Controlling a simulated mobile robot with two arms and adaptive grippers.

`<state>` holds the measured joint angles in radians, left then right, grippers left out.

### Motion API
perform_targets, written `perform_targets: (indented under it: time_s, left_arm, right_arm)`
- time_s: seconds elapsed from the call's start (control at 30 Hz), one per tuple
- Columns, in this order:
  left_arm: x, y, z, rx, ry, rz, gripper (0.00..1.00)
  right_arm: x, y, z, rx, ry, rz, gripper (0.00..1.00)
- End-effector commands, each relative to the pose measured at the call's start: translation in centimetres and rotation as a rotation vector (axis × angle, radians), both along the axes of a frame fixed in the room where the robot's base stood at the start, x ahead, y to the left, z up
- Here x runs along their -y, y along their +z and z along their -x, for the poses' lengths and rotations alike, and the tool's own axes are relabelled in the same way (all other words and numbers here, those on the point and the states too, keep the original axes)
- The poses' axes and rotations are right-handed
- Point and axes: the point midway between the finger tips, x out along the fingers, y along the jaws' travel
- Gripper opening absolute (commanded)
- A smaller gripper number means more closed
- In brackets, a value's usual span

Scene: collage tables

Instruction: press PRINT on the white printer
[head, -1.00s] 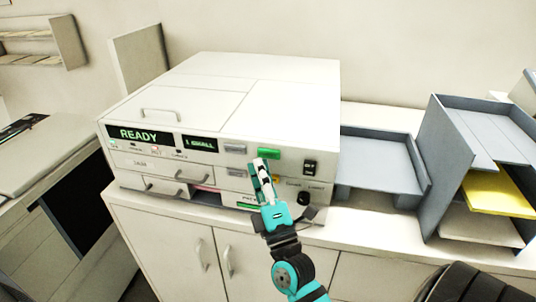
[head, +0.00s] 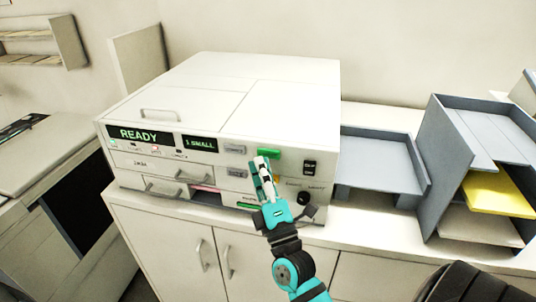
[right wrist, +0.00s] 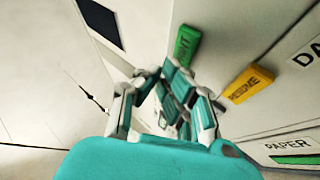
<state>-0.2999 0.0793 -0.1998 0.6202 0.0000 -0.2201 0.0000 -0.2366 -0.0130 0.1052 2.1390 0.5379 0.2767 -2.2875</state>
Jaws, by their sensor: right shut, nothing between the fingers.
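The white printer (head: 285,105) stands on a cabinet, with READY and SMALL lit on its front displays. Its green button (head: 268,153) sits at the upper right of the front panel; in the right wrist view the green button (right wrist: 187,45) carries lettering that is partly readable, ending in "NT". My right gripper (head: 260,161) is shut and empty, its tips just below and left of the green button in the head view. In the right wrist view the fingertips (right wrist: 165,75) are close to the button; I cannot tell whether they touch it. My left gripper is not in view.
An orange RESUME button (right wrist: 250,82) is beside the green one in the right wrist view. A black switch (head: 309,167) and a dark knob (head: 303,198) are on the panel's right. A grey tray (head: 380,175) and a paper rack (head: 450,215) stand to the right.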

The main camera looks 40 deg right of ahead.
Motion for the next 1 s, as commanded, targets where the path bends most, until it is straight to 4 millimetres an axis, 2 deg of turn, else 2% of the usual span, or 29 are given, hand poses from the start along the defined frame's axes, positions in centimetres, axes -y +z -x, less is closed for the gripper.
perform_targets:
  time_s: [1.0]
  left_arm:
    - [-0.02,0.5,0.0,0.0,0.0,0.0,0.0]
  right_arm:
    - [0.67,0.03,-0.55,0.0,0.0,0.0,0.0]
